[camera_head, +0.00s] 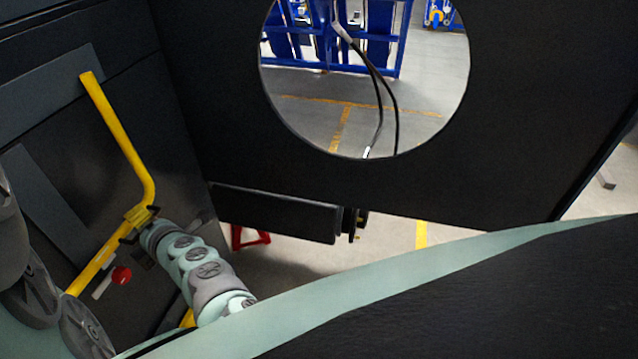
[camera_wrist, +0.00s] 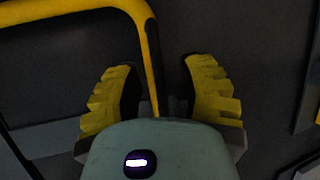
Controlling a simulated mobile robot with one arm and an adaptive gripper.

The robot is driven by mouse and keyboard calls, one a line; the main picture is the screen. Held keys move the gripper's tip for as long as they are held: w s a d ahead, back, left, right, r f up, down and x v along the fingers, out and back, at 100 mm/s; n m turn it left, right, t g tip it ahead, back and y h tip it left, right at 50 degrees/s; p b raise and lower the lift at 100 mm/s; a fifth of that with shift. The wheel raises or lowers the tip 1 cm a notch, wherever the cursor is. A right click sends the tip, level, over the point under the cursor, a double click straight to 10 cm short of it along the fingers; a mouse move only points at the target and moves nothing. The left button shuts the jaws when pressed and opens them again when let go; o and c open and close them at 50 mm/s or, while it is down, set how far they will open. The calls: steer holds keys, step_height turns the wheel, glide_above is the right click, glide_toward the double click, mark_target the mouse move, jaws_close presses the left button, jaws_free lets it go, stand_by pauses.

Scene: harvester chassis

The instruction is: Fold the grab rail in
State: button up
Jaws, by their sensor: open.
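The yellow grab rail (camera_head: 122,137) stands at the dark panel on the left of the head view, with a bend near its middle. In the wrist view the rail (camera_wrist: 150,60) comes from the upper left, bends, and runs down between my fingers until the palm hides it. My gripper (camera_head: 138,222) is at the rail just below the bend. The wrist view shows my gripper (camera_wrist: 160,78) open, one yellow-ribbed finger on each side of the rail, with visible gaps to both. A red knob (camera_head: 121,275) sits beside the rail's lower part.
A dark wall with a round opening (camera_head: 365,155) fills the back, and black cables (camera_head: 380,90) hang in the opening. A dark box-shaped beam (camera_head: 275,215) lies low, right of my gripper. A red stand (camera_head: 250,237) is on the floor behind it.

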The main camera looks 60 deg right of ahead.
steer(key=shift+c, duration=0.2)
jaws_close()
steer(key=shift+f, duration=0.1)
steer(key=w+b, duration=0.1)
steer(key=w+t+b, duration=0.1)
steer(key=b, duration=0.1)
steer(key=w+a+b, duration=0.1)
steer(key=b, duration=0.1)
steer(key=shift+f, duration=0.25)
steer(key=shift+o, duration=0.2)
jaws_free()
